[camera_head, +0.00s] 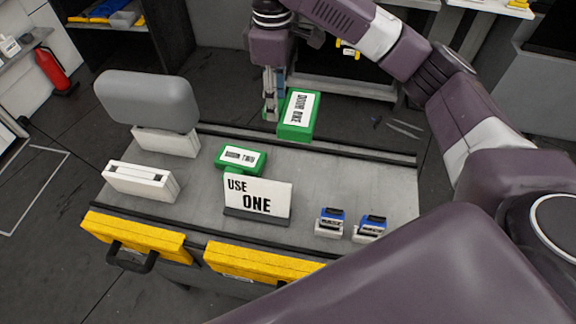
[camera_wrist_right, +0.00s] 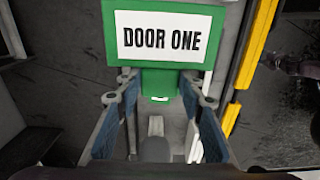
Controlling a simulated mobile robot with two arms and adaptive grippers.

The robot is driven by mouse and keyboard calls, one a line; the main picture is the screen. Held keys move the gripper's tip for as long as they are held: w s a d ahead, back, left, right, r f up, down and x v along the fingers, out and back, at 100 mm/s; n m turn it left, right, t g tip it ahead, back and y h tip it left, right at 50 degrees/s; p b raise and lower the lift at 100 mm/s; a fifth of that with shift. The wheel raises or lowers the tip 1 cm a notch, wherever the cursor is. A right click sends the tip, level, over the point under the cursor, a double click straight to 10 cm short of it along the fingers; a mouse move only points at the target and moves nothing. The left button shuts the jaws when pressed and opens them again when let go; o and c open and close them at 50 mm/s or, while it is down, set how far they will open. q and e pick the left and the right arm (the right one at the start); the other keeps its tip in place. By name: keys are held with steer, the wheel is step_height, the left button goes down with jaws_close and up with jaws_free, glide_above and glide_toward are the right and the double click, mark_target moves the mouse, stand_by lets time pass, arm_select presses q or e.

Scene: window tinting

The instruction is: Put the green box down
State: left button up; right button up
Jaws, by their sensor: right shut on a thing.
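A green box with a white label (camera_head: 298,116) is at the far edge of the grey worktop, in the grip of my right gripper (camera_head: 271,104). In the right wrist view its label reads "DOOR ONE" (camera_wrist_right: 160,38), and a narrower green part sits between the fingertips of my right gripper (camera_wrist_right: 163,88). I cannot tell whether the box touches the worktop or hangs above it. A second green box (camera_head: 240,157), whose label seems to read "DOOR TWO", lies mid-worktop behind a white "USE ONE" sign (camera_head: 258,195). My left gripper is not in view.
The grey worktop (camera_head: 370,185) is clear on its right half behind two small blue-and-white items (camera_head: 330,222). A white case (camera_head: 140,181) and a grey rounded panel (camera_head: 148,100) stand at the left.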

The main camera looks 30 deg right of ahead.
step_height(320, 180, down, 15)
steer(key=shift+s+f+p, duration=0.1)
steer(key=shift+f+p, duration=0.1)
steer(key=shift+p, duration=0.75)
steer(key=shift+f+p, duration=0.35)
steer(key=shift+f, duration=1.9)
steer(key=shift+f, duration=0.15)
steer(key=o, duration=1.3)
step_height(320, 180, up, 12)
steer(key=b, duration=0.2)
steer(key=shift+r+b, duration=0.2)
steer(key=shift+b, duration=0.2)
steer(key=shift+f, duration=0.1)
